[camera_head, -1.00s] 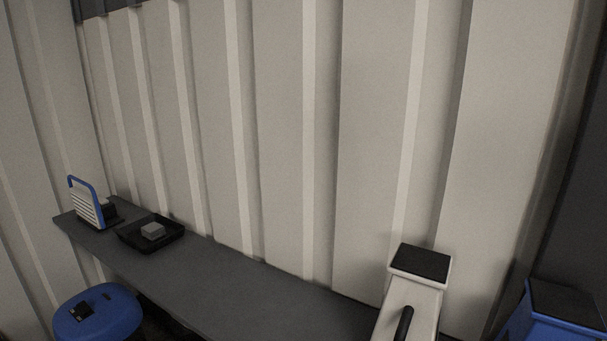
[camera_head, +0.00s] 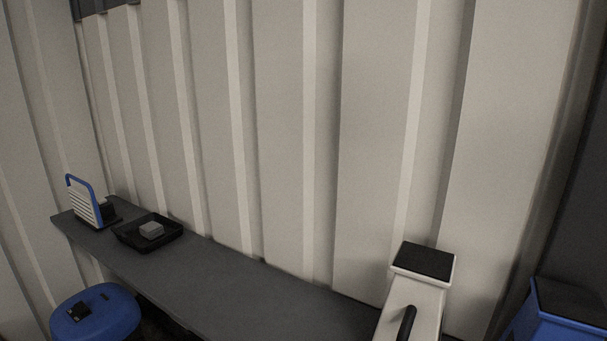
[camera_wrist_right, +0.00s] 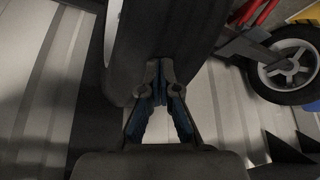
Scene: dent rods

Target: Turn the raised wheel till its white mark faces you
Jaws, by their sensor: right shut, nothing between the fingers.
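A large black tyre (camera_wrist_right: 185,45) fills the upper middle of the right wrist view, seen close and mostly from its tread side. A pale curved edge (camera_wrist_right: 112,30) shows along its left side; I cannot tell whether it is rim or a mark. A second wheel (camera_wrist_right: 288,68) with a dark tyre and pale grey spokes is at the right. My right gripper (camera_wrist_right: 160,82) is shut and empty, its fingertips at the near tyre's lower edge; I cannot tell whether they touch it. No white mark is clearly visible. The head view shows neither wheel nor gripper.
In the head view a dark bench (camera_head: 240,297) runs along a ribbed wall, holding a black tray (camera_head: 170,238) with a grey block (camera_head: 151,230) and a blue-framed heater-like object (camera_head: 85,202). A blue stool (camera_head: 98,318) stands in front. Red parts (camera_wrist_right: 262,14) show in the wrist view.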

